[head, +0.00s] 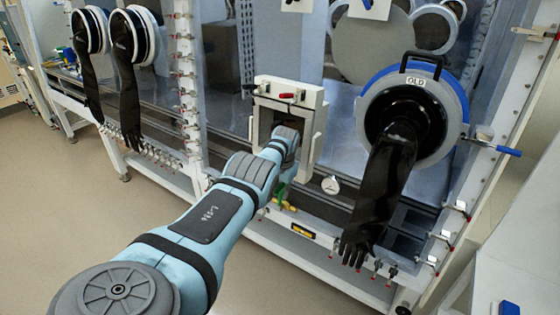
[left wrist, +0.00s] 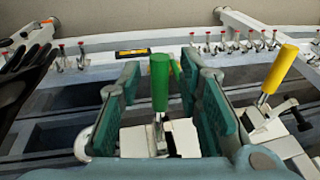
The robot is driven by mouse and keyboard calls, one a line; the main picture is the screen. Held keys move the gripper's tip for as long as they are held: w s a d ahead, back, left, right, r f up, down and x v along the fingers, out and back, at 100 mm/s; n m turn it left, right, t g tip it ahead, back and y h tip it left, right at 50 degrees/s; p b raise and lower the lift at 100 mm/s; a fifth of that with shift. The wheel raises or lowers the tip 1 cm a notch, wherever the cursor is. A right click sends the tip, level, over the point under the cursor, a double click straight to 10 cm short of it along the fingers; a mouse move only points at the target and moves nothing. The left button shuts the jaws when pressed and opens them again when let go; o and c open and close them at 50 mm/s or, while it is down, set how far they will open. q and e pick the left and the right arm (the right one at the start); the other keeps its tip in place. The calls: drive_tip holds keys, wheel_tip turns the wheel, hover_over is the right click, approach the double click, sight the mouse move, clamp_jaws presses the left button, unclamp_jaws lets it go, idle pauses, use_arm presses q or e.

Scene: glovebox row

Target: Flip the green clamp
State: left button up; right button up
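The green clamp (left wrist: 160,82) shows in the left wrist view as a thick green upright handle on a pale metal base. My left gripper (left wrist: 159,98) is open, with one teal-padded finger on each side of the handle. Gaps show between the handle and both fingers, so it does not look gripped. In the head view my left arm reaches to the pale box front, and its wrist hides most of the gripper. A bit of the green clamp (head: 281,191) shows just below the wrist. My right gripper is in neither view.
A yellow-handled clamp (left wrist: 279,70) stands right of my gripper in the wrist view. The pale box front has a red-handled clamp (head: 287,96) on top. A black glove (head: 378,190) hangs from a blue-rimmed port at right. Open floor lies at left.

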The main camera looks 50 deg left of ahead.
use_arm(q)
drive_tip(key=shift+w+r, duration=0.1)
drive_tip(key=shift+r, duration=0.45)
drive_tip(key=v, duration=1.1)
drive_tip(key=shift+d+f, duration=0.15)
